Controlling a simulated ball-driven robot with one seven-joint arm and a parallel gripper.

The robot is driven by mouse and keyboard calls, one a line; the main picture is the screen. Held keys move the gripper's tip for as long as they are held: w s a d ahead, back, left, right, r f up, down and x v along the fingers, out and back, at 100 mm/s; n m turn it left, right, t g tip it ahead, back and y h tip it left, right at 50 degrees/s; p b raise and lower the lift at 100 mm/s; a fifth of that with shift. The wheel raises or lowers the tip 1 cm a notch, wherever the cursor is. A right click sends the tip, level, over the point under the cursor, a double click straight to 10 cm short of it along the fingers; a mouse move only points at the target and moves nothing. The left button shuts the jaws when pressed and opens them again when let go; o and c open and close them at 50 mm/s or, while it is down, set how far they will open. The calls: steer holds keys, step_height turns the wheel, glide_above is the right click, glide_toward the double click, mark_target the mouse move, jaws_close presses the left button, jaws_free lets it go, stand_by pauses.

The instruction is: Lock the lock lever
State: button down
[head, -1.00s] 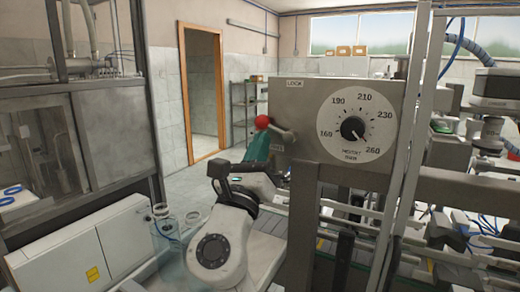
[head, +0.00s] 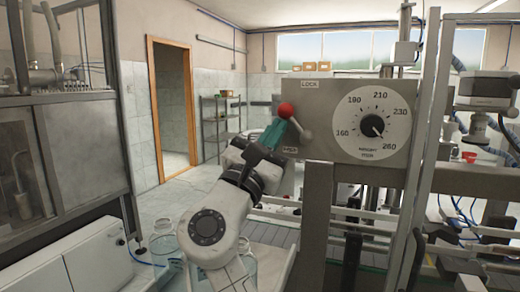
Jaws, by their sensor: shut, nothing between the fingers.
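The lock lever (head: 298,127) is a short grey arm with a red ball knob (head: 286,110) on the left part of the grey machine panel, in the head view. It slants up and to the left from its pivot, below the LOCK label (head: 309,84). My gripper (head: 281,124), with teal fingers, is shut and empty. Its tips point up just below the red knob and seem to touch it or lie very close. The exact contact is hidden.
A large white dial (head: 370,125) is on the panel right of the lever. A grey post (head: 415,160) and rails stand to the right. A white cabinet (head: 90,255) and clear jars (head: 165,248) are at the lower left. Open floor lies behind my arm.

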mark_target(290, 113)
steer(key=m+g+h, duration=0.1)
steer(key=m, duration=0.1)
steer(key=r+m+g+h, duration=0.1)
steer(key=m, duration=0.1)
steer(key=r+m+g+h, duration=0.1)
steer(key=m+g, duration=0.1)
steer(key=m, duration=0.1)
steer(key=shift+s+d, duration=0.1)
steer(key=shift+d, duration=0.25)
steer(key=m, duration=0.1)
steer(key=m+g, duration=0.1)
steer(key=m, duration=0.1)
steer(key=shift+s+d+r+g, duration=0.1)
steer(key=shift+d+r+g, duration=0.2)
steer(key=shift+r+g, duration=0.1)
steer(key=shift+d+r+p, duration=0.15)
steer(key=shift+d+p, duration=0.1)
steer(key=shift+p, duration=0.05)
steer(key=shift+s, duration=0.1)
